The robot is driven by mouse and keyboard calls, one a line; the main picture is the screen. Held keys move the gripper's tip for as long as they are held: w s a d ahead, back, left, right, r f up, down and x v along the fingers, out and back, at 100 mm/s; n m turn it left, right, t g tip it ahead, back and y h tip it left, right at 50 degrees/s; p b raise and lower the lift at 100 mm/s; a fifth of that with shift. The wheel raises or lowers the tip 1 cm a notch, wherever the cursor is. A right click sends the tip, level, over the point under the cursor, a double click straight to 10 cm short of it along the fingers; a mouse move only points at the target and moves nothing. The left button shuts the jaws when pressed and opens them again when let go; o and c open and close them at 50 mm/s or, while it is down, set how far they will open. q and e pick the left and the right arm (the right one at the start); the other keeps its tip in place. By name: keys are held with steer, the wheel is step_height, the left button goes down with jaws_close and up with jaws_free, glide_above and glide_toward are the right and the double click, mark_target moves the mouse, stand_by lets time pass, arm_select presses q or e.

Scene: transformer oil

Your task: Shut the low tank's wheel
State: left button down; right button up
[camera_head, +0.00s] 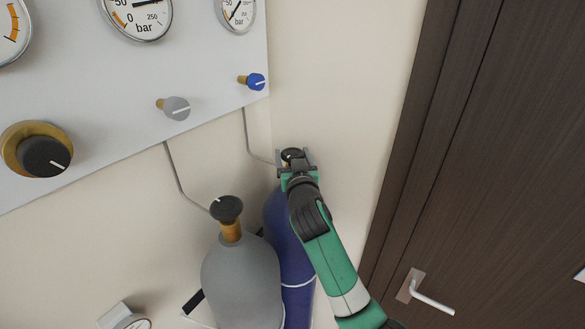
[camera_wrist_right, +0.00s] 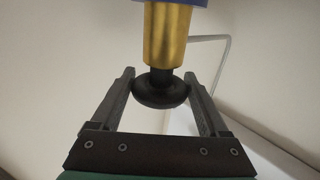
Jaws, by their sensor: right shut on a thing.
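The blue tank (camera_head: 297,272) stands against the wall, behind and to the right of the grey tank (camera_head: 241,280). Its black wheel (camera_head: 292,154) is at the top, partly hidden by my right gripper. In the right wrist view the black wheel (camera_wrist_right: 161,91) sits on a brass valve neck (camera_wrist_right: 167,36), between the two fingers. My right gripper (camera_head: 294,160) is shut on this wheel, also in the right wrist view (camera_wrist_right: 160,88). The grey tank has its own black wheel (camera_head: 227,208) on a brass neck, with nothing on it. My left gripper is not in view.
A white panel (camera_head: 100,110) carries several gauges, such as the low-reading one (camera_head: 236,12), a grey knob (camera_head: 175,108), a blue knob (camera_head: 256,82) and a large black knob (camera_head: 45,156). Thin pipes run down to the tanks. A dark door (camera_head: 500,150) with a handle (camera_head: 425,295) is at right.

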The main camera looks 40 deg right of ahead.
steer(key=shift+a+f+m+g+h+b, duration=0.15)
steer(key=shift+f+m+g+h+b, duration=0.25)
steer(key=shift+f+m+h+b, duration=0.25)
steer(key=shift+r+g+h+b, duration=0.3)
steer(key=shift+r+h+b, duration=0.05)
steer(key=shift+r+b, duration=0.05)
steer(key=shift+r+m+g+h, duration=0.15)
steer(key=shift+m+g+h, duration=0.25)
steer(key=shift+m+h, duration=0.15)
steer(key=shift+r+m+g+h+p, duration=0.2)
steer(key=shift+m+g+h+p, duration=0.25)
steer(key=shift+p, duration=0.2)
arm_select(q)
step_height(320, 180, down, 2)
steer(key=shift+p, duration=0.45)
arm_select(e)
steer(key=shift+f+m+g+h, duration=0.1)
steer(key=shift+m+g+h, duration=0.25)
steer(key=shift+g, duration=0.2)
steer(key=shift+f, duration=0.15)
